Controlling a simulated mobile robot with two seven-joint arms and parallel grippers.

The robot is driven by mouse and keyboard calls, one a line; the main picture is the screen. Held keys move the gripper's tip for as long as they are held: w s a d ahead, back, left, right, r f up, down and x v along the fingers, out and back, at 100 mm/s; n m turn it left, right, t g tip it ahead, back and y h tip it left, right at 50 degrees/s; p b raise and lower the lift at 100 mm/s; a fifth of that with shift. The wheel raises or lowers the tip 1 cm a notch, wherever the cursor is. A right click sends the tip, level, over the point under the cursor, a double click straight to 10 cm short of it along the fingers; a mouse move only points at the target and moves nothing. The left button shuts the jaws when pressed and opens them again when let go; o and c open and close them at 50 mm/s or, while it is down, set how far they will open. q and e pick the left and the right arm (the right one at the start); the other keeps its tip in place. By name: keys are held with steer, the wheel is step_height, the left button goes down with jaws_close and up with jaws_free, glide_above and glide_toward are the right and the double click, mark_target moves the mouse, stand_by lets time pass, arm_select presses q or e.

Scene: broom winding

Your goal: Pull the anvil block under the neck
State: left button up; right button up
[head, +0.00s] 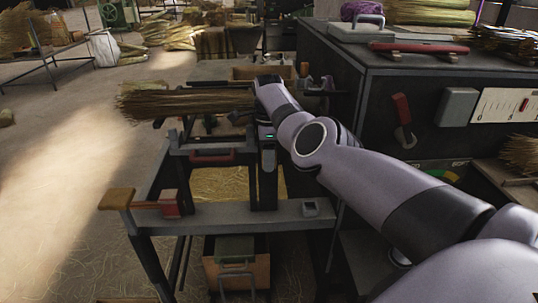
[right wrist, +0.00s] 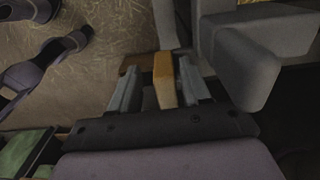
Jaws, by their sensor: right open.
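In the head view a straw bundle (head: 185,103) lies level across the winding bench (head: 225,213), its loose end to the left. My right arm reaches in from the right, and its gripper points down at the bench beside the bundle's right end; the fingertips are hard to see there. In the right wrist view my right gripper (right wrist: 157,88) is open, with a finger on each side of a yellow-brown block-like piece (right wrist: 164,78). I cannot tell whether they touch it, or whether it belongs to the anvil block. A large grey block (right wrist: 245,70) stands just right of the fingers. My left gripper is out of view.
A wooden-ended handle (head: 117,198) sticks out at the bench's left corner. A red-handled bar (head: 210,156) crosses the bench. A dark cabinet (head: 365,75) stands close on the right. The floor at left is open, with scattered straw.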

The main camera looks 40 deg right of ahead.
steer(key=shift+d, duration=0.15)
steer(key=shift+r, duration=0.3)
step_height(320, 180, up, 7)
steer(key=shift+f, duration=0.15)
steer(key=shift+s+f, duration=0.1)
stand_by(0.5)
